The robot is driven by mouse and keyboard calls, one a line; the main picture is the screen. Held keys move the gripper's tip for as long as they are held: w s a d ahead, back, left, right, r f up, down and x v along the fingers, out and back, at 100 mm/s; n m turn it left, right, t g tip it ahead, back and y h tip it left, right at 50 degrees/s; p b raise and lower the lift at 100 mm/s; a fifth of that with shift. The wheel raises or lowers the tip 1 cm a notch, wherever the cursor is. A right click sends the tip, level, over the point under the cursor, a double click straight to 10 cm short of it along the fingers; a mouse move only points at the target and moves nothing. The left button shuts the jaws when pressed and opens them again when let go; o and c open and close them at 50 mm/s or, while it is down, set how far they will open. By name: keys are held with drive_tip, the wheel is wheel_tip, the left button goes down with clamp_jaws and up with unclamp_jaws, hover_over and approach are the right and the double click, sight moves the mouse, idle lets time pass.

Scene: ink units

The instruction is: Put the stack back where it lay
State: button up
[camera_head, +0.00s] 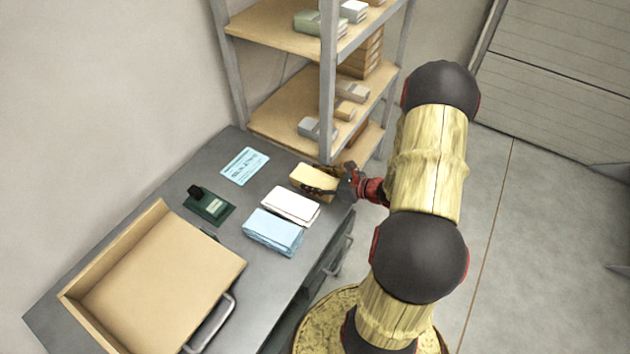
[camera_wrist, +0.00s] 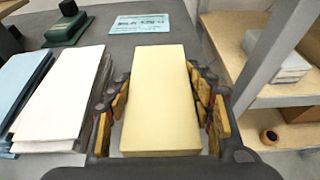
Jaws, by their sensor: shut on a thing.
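A yellow stack (camera_head: 314,177) of paper is at the right end of the grey desk, by the shelf. My gripper (camera_head: 325,184) is shut on it from the desk's front edge. In the wrist view the yellow stack (camera_wrist: 160,95) lies between the fingers of my gripper (camera_wrist: 162,108), with fingers along both long sides. I cannot tell whether the stack touches the desk. A white stack (camera_head: 292,206) lies beside it, and a light blue stack (camera_head: 272,233) beyond that. They also show at the left in the wrist view, white (camera_wrist: 62,95) and blue (camera_wrist: 20,82).
A light blue printed card (camera_head: 244,166) lies behind the stacks. A dark green stamp device (camera_head: 209,206) stands left of them. A large open wooden tray (camera_head: 165,285) fills the desk's left. A metal-post shelf (camera_head: 328,85) with small boxes stands close at the right.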

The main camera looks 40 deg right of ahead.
drive_tip(key=shift+f, duration=0.1)
drive_tip(key=o, duration=1.7)
